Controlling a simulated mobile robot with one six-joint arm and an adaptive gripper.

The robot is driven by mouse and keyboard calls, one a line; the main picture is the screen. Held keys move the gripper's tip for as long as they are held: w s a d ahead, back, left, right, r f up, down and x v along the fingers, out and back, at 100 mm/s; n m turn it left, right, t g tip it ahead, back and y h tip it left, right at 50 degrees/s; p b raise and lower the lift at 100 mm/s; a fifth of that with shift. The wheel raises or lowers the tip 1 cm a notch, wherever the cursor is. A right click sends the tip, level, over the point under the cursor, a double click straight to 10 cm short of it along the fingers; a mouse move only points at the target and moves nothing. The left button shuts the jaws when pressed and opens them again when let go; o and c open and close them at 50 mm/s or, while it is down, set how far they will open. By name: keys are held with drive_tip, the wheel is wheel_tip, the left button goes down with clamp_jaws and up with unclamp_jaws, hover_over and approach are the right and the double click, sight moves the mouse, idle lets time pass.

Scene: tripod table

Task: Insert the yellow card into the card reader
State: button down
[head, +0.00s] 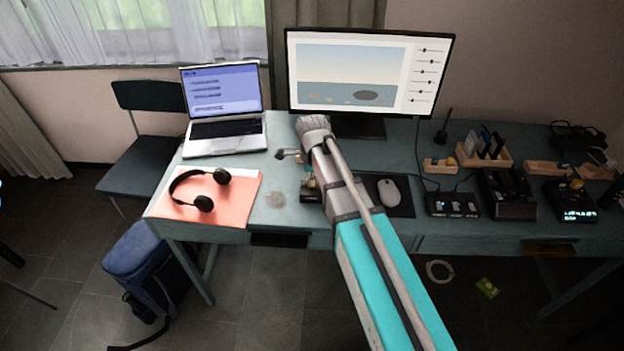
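My arm reaches over the desk from the lower right. My gripper (289,156) seems to be the small dark end beside the wrist, above the desk between the laptop and the monitor stand. It is too small to tell whether it is open or holds anything. I cannot pick out the yellow card for certain. A small flat yellow-green item (487,288) lies on the floor below the desk. Several cards stand in a wooden holder (499,158). A dark device with a lit display (571,216) sits at the right; I cannot tell which device is the card reader.
Headphones (205,204) lie on an orange mat (238,212) near a laptop (224,128). A monitor (365,72) stands at the back. A mouse (389,192) and several black devices occupy the right side. A chair (150,166) and blue bag (150,263) are at left.

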drive_tip(key=shift+f+b, duration=0.8)
drive_tip(key=shift+f, duration=0.05)
drive_tip(key=c, duration=0.7)
unclamp_jaws()
drive_tip(key=shift+r, duration=0.15)
wheel_tip(320, 180, up, 9)
drive_tip(key=p, duration=0.9)
idle(0.8)
drive_tip(key=shift+s+d+n, duration=2.2)
drive_tip(key=shift+d+n, duration=0.85)
drive_tip(key=shift+d, duration=0.15)
drive_tip(key=shift+s+d+n, duration=2.25)
drive_tip(key=shift+d+n, duration=0.85)
drive_tip(key=shift+d, duration=0.1)
drive_tip(key=shift+s+d+n, duration=2.2)
drive_tip(key=shift+d+n, duration=0.85)
drive_tip(key=shift+d, duration=0.15)
